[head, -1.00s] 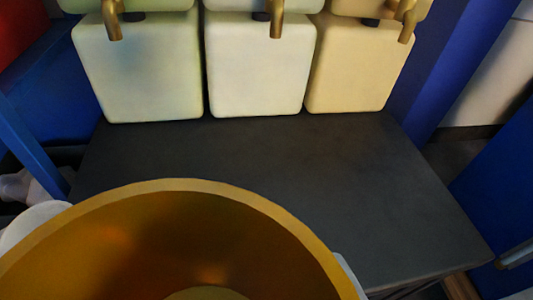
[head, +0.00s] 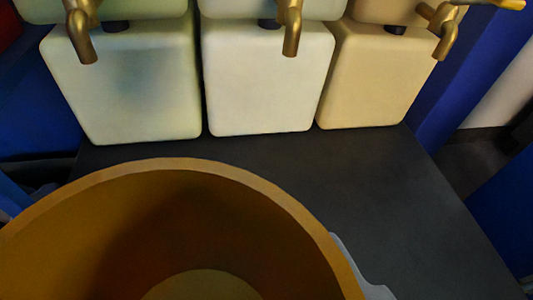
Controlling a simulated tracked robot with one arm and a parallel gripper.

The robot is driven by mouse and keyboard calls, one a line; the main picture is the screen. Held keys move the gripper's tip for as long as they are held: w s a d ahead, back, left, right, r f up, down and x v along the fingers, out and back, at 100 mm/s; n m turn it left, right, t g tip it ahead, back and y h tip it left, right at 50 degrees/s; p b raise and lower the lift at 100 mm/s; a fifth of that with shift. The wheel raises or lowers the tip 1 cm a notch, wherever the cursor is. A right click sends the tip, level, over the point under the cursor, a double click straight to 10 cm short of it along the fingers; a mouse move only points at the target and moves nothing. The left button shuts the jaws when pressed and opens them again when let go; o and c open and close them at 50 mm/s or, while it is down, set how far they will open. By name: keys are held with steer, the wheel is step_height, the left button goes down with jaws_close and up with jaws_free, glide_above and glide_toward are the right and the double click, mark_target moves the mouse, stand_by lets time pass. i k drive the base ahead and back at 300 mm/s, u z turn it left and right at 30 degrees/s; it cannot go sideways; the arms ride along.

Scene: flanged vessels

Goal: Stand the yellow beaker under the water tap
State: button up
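The yellow beaker (head: 285,215) fills the lower left and middle of the view, and I look down into its open mouth. It looks empty. A pale part of my gripper (head: 360,268) shows against its right side; the rest is hidden. The beaker stays in front of the camera as the view moves, so my gripper is shut on it. Behind it are three brass taps: a left one (head: 80,35), a middle one (head: 292,30) and a right one (head: 443,32). No label shows which is the water tap. The beaker's rim shows below and in front of the left and middle taps.
Pale green (head: 130,85), white (head: 265,85) and cream (head: 375,80) block-shaped vessels stand side by side at the back of a dark bench top (head: 400,190). The bench is bare at the right. A blue post (head: 475,75) rises behind its right side.

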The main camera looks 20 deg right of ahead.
mark_target(258, 168)
steer(key=i, duration=1.05)
steer(key=u, duration=0.05)
